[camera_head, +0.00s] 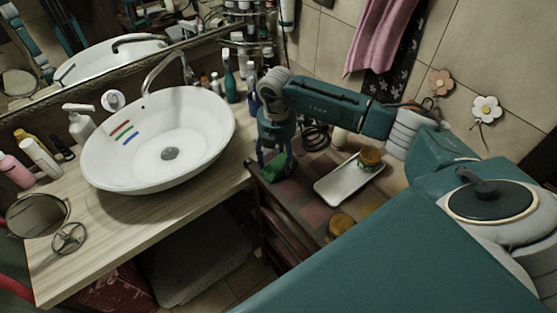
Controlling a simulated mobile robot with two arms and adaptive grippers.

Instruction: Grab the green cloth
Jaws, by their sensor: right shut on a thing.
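The green cloth (279,168) is a small crumpled piece at the left end of the tiled side surface, just right of the basin counter. My right gripper (272,158) reaches down over it and is shut on it, with the fingers partly hiding it. I cannot tell whether the cloth is lifted clear of the surface. My left gripper is not in view.
A white basin (212,128) stands on the wooden counter (115,232) to the left. Bottles (230,78) stand close behind my right gripper. A white tray (337,197) holding a round amber item lies to its right. An amber jar (342,223) stands in front of the tray.

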